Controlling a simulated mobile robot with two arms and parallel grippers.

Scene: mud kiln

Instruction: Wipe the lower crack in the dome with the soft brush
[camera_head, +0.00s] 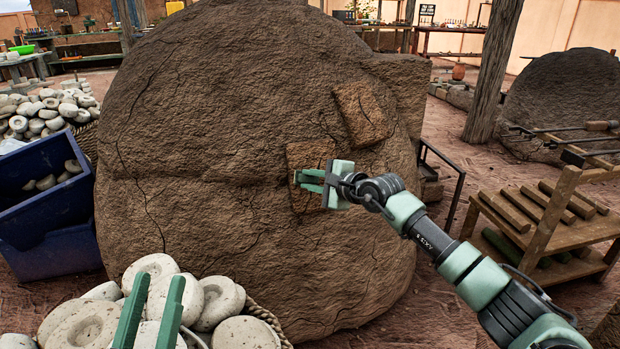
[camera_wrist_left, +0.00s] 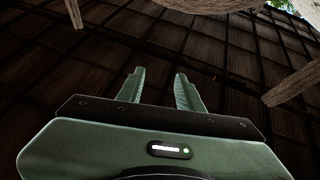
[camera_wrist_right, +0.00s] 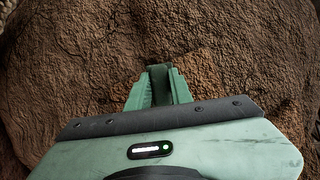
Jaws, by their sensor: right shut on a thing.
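The brown mud dome (camera_head: 230,120) fills the middle of the head view. Thin dark cracks run over it: one low on the left (camera_head: 152,215), another low near the middle (camera_head: 252,243); I cannot tell which is the lower crack. My right gripper (camera_head: 308,180) is in front of a rough rectangular patch (camera_head: 309,156) on the dome. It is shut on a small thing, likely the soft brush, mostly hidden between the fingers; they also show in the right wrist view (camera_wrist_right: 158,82). Contact with the dome is unclear. My left gripper (camera_head: 157,282) is open and empty, low at the left.
A basket of round pale stones (camera_head: 218,297) stands before the dome, below my left gripper. A blue bin (camera_head: 50,225) is at the left. A wooden rack (camera_head: 545,230) is at the right. A second rectangular patch (camera_head: 361,113) sits higher on the dome.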

